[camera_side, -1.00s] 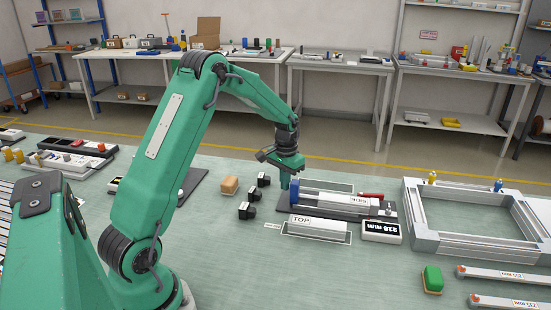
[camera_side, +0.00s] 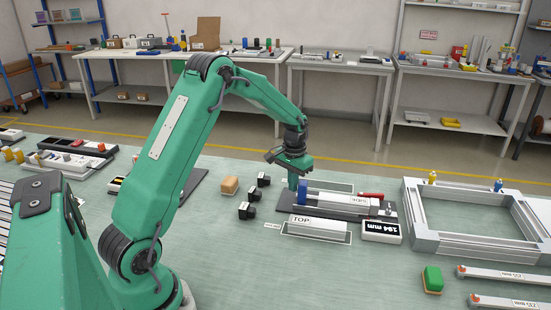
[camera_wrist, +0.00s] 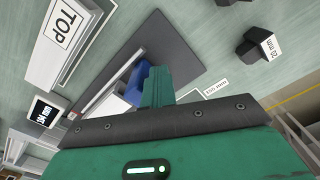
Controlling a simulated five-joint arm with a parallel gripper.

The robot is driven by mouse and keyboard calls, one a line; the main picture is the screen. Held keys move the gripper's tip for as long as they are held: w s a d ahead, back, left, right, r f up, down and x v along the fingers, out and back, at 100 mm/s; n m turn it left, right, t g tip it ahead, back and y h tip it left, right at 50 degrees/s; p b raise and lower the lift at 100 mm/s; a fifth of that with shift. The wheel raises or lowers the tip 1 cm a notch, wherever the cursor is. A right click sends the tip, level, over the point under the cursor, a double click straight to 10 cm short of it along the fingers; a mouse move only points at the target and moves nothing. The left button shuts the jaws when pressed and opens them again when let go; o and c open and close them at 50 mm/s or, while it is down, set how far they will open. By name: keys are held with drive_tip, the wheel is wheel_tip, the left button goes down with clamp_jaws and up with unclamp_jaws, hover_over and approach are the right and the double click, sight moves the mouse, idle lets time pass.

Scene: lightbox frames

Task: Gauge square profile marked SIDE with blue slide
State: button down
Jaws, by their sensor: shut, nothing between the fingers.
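The white square profile marked SIDE (camera_side: 345,201) lies in the gauge on a dark base plate (camera_side: 285,213). The blue slide (camera_side: 303,190) stands at the profile's left end; whether they touch is unclear. It also shows in the wrist view (camera_wrist: 138,82). My gripper (camera_side: 293,184) is shut and empty, with its fingers down at the slide's left side, seemingly against it. The fingers (camera_wrist: 157,85) partly hide the slide in the wrist view. The gauge display (camera_side: 382,230) is upside down and seems to read 194 mm. A red handle (camera_side: 371,196) is at the gauge's right end.
A profile marked TOP (camera_side: 318,228) lies in front of the gauge. A metal frame (camera_side: 425,240) stands to the right, with a green block (camera_side: 432,279) in front.

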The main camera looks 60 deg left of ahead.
sight(305, 183)
drive_tip(key=shift+w+d, duration=1.45)
idle(0.9)
drive_tip(key=shift+s+a, duration=0.15)
drive_tip(key=shift+s+a, duration=0.3)
drive_tip(key=shift+a, duration=0.05)
idle(0.3)
drive_tip(key=shift+r, duration=0.2)
drive_tip(key=shift+r, duration=3.3)
